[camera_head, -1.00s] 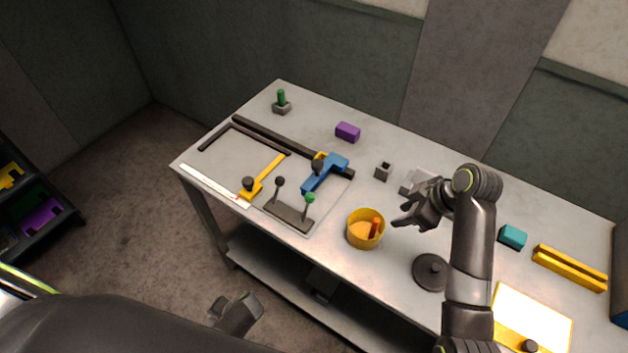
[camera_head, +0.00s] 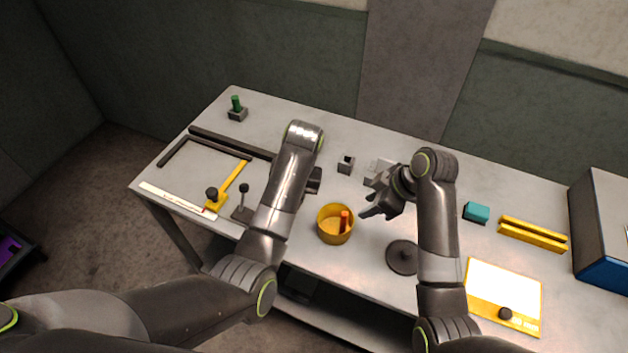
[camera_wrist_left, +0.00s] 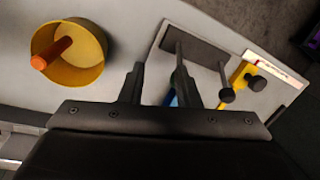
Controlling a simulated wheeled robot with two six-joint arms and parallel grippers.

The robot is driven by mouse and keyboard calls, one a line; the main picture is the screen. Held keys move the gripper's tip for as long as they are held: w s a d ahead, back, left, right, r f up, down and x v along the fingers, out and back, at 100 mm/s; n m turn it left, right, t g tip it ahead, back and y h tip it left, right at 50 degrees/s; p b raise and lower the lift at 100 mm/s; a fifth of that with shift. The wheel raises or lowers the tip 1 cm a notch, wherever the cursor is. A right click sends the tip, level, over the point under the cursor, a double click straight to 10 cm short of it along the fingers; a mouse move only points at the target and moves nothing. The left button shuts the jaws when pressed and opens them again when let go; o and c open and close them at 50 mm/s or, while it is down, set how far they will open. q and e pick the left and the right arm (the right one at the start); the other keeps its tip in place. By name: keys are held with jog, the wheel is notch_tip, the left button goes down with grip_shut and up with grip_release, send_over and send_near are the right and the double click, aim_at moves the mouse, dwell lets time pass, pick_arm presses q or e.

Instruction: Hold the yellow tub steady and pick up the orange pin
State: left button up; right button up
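The yellow tub (camera_head: 326,236) stands upright on the table near its front edge. The orange pin (camera_head: 345,219) is inside it, leaning against the tub's right side. In the left wrist view the tub (camera_wrist_left: 84,78) is at upper left and the pin (camera_wrist_left: 52,53) sticks up over its rim. My right gripper (camera_head: 366,207) is open and empty just right of the tub, with a small gap. My left gripper (camera_wrist_left: 158,80) is open and empty, over the table to the left of the tub; in the head view its arm partly hides it.
A lever plate (camera_wrist_left: 196,56) with upright stalks lies by my left gripper, partly hidden by my arm in the head view. A dark round disc (camera_head: 402,257) lies right of the tub. A grey square block (camera_head: 346,164) stands behind it. A teal block (camera_head: 476,212) is farther right.

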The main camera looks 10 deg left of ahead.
pick_arm(q)
jog(key=w+d+r+m+h, duration=0.1)
jog(key=d+r+m+h, duration=0.1)
jog(key=d+r, duration=0.35)
send_near(335, 225)
jog(key=shift+t+h, duration=0.3)
jog(key=shift+t, duration=0.1)
jog(key=a+f, duration=0.1)
jog(key=f, duration=0.1)
jog(key=s+a+f, duration=0.1)
jog(key=a+f, duration=0.1)
jog(key=s+a+f, duration=0.1)
jog(key=f, duration=0.2)
jog(key=shift+s+a, duration=0.15)
jog(key=shift+a, duration=0.1)
grip_shut()
dwell(0.6)
